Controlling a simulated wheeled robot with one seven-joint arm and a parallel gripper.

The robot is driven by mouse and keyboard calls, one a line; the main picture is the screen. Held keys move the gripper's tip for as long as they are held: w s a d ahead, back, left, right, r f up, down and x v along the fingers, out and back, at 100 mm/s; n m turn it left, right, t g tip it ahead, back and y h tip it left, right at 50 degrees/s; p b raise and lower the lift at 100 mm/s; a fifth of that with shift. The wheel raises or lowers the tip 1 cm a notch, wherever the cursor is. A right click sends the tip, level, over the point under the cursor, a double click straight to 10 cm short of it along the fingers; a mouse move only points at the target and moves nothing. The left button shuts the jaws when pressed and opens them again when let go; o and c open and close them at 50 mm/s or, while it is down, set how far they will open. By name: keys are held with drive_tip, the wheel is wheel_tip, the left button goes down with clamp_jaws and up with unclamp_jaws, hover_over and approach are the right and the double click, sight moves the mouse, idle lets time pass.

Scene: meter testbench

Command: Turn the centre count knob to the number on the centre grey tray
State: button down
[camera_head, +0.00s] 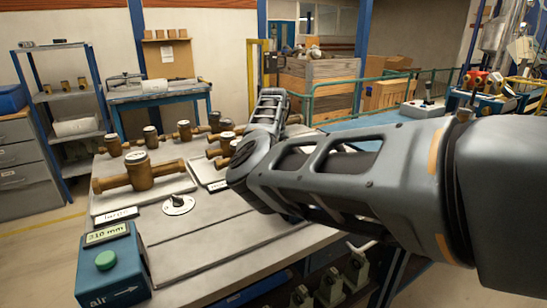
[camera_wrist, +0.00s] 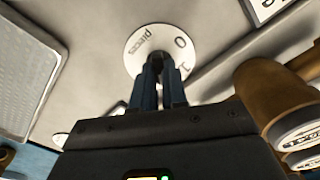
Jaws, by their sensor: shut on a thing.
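In the wrist view, the count knob's round white dial (camera_wrist: 157,47) carries the word "pieces" and the digits 0 and 1. My gripper (camera_wrist: 160,68) is shut at the dial's middle, on the knob, which the fingers mostly hide. The pointer's setting cannot be read. A grey tray (camera_wrist: 28,70) with a raised rim lies at the left; no number shows on its visible part. In the head view, my arm covers the gripper and this dial. Another dial with a black knob (camera_head: 178,203) stands in the open on the bench's left part.
Brass meters stand on the bench (camera_head: 215,220), one large meter (camera_head: 140,175) at left. A brass meter (camera_wrist: 270,95) is close right of my gripper in the wrist view. A teal box (camera_head: 112,265) with a green button and a "310 mm" display stands at the front left corner.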

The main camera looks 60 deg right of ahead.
drive_tip(key=shift+n+p, duration=0.35)
drive_tip(key=shift+n, duration=0.15)
drive_tip(key=c, duration=1.2)
unclamp_jaws()
drive_tip(key=shift+o, duration=0.2)
drive_tip(key=shift+r+b, duration=0.35)
drive_tip(key=shift+r, duration=3.5)
